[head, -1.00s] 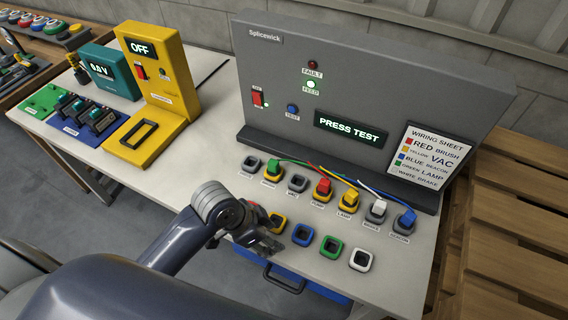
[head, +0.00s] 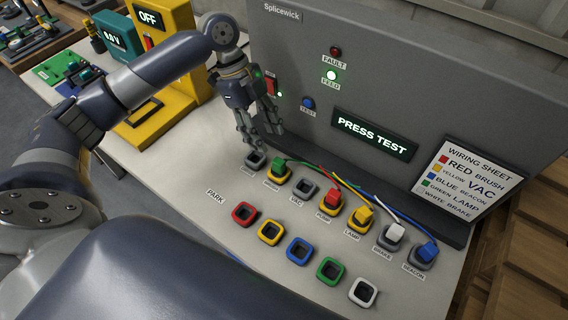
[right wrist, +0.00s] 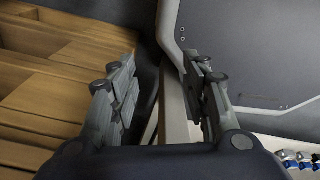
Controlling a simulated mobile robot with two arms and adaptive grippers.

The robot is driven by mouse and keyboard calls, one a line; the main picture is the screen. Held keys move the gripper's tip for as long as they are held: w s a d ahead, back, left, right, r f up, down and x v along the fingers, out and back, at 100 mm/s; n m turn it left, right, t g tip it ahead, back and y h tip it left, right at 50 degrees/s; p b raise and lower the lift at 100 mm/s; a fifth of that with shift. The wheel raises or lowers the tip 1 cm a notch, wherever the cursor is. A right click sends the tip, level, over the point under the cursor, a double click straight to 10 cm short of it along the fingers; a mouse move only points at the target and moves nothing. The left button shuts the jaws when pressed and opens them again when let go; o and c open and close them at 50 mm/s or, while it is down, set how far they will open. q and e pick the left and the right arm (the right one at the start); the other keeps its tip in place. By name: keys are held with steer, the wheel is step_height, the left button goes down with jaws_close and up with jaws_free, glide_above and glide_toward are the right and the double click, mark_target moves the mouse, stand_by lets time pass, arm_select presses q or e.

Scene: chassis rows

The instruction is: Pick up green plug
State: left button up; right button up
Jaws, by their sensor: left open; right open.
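The green plug (head: 278,165) sits in a socket with a yellow rim, second from the left in the row at the foot of the grey panel. A green wire runs from it to the right. My left gripper (head: 262,147) is open and empty, fingers pointing down above the leftmost grey socket (head: 256,162), just left of the green plug and apart from it. My right gripper (right wrist: 160,95) is open and empty in the right wrist view, beside wooden pallets (right wrist: 50,85) and a panel edge. It does not show in the head view.
Red (head: 333,198), yellow (head: 361,215), white (head: 395,231) and blue (head: 428,250) plugs stand to the right in the same row. Empty coloured park sockets lie in front, such as the red one (head: 244,213). The grey panel (head: 300,60) rises close behind my left gripper.

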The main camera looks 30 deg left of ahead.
mark_target(278, 161)
arm_select(q)
steer(key=x, duration=0.5)
steer(key=shift+s+f+p, duration=0.1)
steer(key=shift+p, duration=0.2)
steer(key=x, duration=0.1)
steer(key=p+x, duration=0.1)
steer(key=x, duration=0.2)
steer(key=shift+w+f, duration=0.15)
steer(key=shift+w, duration=0.25)
steer(key=shift+d+f, duration=0.2)
steer(key=shift+f, duration=0.35)
jaws_close()
arm_select(e)
steer(key=shift+s+r, duration=0.2)
steer(key=shift+r, duration=0.3)
steer(key=shift+s+r, duration=0.15)
steer(key=shift+r, duration=0.3)
